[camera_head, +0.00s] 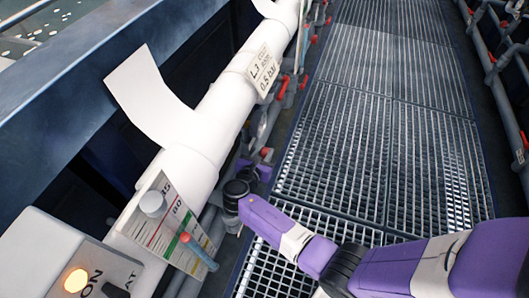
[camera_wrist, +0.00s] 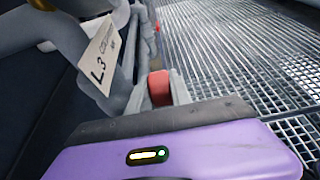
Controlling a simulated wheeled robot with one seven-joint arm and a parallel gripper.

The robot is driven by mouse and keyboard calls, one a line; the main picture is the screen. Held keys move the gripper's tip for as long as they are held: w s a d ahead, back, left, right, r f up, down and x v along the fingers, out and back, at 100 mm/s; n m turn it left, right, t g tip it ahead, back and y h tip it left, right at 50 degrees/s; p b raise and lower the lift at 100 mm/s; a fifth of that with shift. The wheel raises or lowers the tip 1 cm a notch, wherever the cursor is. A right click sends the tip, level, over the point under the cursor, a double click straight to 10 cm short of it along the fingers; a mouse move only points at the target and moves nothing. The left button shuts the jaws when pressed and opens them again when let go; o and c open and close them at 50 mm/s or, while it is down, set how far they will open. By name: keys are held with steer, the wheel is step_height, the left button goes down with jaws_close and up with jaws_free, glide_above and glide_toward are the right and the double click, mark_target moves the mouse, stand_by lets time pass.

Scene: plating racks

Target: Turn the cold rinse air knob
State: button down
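A red knob (camera_head: 266,152) sits on the grey pipework beside the large white pipe, just past the end of my purple arm. My gripper (camera_head: 262,160) is at this knob. In the wrist view the red knob (camera_wrist: 159,88) stands between the two grey fingers of my gripper (camera_wrist: 160,92). The fingers lie close along both of its sides. I cannot tell whether both press on it. A tag reading L.3 and 0.5 bar (camera_head: 263,72) is on the white pipe; its middle lines are too small to read. The tag also shows in the wrist view (camera_wrist: 101,60).
More red knobs (camera_head: 284,86) line the pipework further along. A metal grating walkway (camera_head: 345,130) lies to the right, with a railing beyond. A coloured gauge card (camera_head: 170,225) and a white box with a lit orange lamp (camera_head: 76,281) stand at the lower left.

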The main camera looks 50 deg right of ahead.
steer(key=shift+f+h+b, duration=0.2)
steer(key=shift+h+b, duration=0.1)
steer(key=shift+b, duration=0.2)
steer(key=shift+f+b, duration=0.1)
steer(key=shift+b, duration=0.3)
steer(key=t+h+b, duration=0.1)
steer(key=h+b, duration=0.1)
steer(key=b, duration=0.1)
steer(key=shift+a+f, duration=0.1)
steer(key=shift+f, duration=0.05)
steer(key=h+b, duration=0.2)
steer(key=b, duration=0.2)
steer(key=shift+t, duration=0.4)
steer(key=shift+r+h+b, duration=0.25)
steer(key=shift+h+b, duration=0.35)
steer(key=shift+b, duration=0.1)
steer(key=shift+r, duration=0.1)
steer(key=c, duration=1.4)
jaws_free()
steer(key=shift+a, duration=0.1)
steer(key=shift+c, duration=0.2)
